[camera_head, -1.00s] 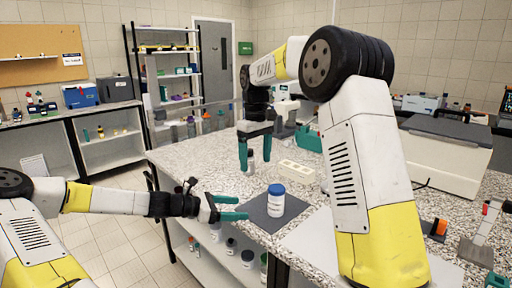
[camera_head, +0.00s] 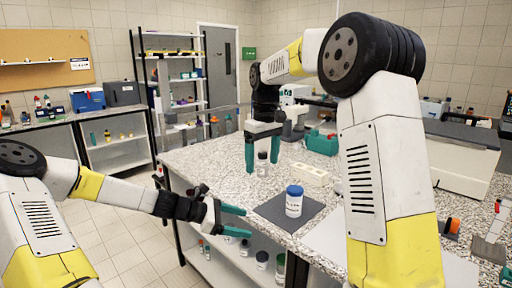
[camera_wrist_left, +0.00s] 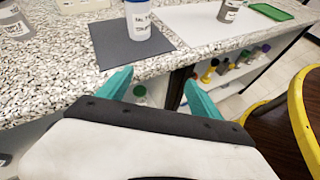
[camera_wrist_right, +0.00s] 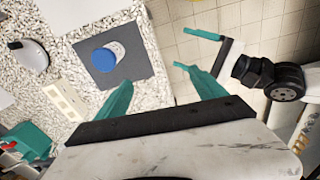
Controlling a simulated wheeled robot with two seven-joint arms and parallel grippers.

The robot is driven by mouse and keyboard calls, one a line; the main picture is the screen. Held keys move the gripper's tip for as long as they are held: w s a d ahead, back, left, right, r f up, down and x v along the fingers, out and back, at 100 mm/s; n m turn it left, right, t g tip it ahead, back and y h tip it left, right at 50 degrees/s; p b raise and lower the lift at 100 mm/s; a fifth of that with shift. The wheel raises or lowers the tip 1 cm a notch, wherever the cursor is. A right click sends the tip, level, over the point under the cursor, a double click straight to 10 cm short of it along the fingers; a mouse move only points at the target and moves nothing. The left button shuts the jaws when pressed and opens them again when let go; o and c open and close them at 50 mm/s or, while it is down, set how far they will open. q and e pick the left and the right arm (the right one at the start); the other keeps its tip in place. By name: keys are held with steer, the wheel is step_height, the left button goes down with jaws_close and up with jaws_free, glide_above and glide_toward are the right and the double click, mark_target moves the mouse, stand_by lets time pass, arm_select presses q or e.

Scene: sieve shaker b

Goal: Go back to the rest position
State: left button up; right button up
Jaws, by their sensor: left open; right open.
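My left gripper (camera_head: 236,222) is open and empty beside the front edge of the granite-topped bench, left of the dark mat. Its teal fingers also show in the left wrist view (camera_wrist_left: 158,88). My right gripper (camera_head: 262,160) is open and points down over the bench, behind the mat. Its fingers also show in the right wrist view (camera_wrist_right: 160,88). A white jar with a blue lid (camera_head: 294,203) stands upright on the dark grey mat (camera_head: 272,212), apart from both grippers.
A dark-capped bottle (camera_head: 262,167) stands near my right gripper. A pale block with holes (camera_head: 309,173) and a teal container (camera_head: 322,142) lie farther back. Several bottles stand on the shelf under the bench. A large light-coloured machine (camera_head: 462,160) stands at the right. Open floor (camera_head: 125,238) lies left.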

steer(key=s+d+r+m+t+y, duration=0.1)
steer(key=s+d+r, duration=0.2)
steer(key=s, duration=0.2)
steer(key=s+d+r+m+t, duration=0.1)
steer(key=s+d+r+m, duration=0.1)
steer(key=s+d, duration=0.25)
arm_select(q)
steer(key=s+a+r+m+t+y, duration=0.1)
steer(key=s+a+r+m+y, duration=0.3)
steer(key=s+r+m, duration=0.6)
steer(key=s+a+r+m+t+y, duration=0.1)
steer(key=s+a+r+m+y, duration=0.4)
steer(key=s+r+m, duration=0.5)
steer(key=s+r+y, duration=0.1)
steer(key=s, duration=0.2)
steer(key=shift+s+r+t, duration=0.15)
steer(key=shift+r+t, duration=0.15)
arm_select(e)
steer(key=s+d+f+m+t, duration=0.1)
steer(key=s+d+m+t, duration=0.1)
steer(key=s, duration=0.7)
steer(key=s+d+f+m+t, duration=0.1)
steer(key=s+d+f+m, duration=0.1)
steer(key=s, duration=0.7)
steer(key=shift+d+f+m+t+y, duration=0.25)
steer(key=shift+d+m+t+y, duration=0.05)
steer(key=shift+d+t+y, duration=0.1)
arm_select(q)
steer(key=shift+a, duration=0.1)
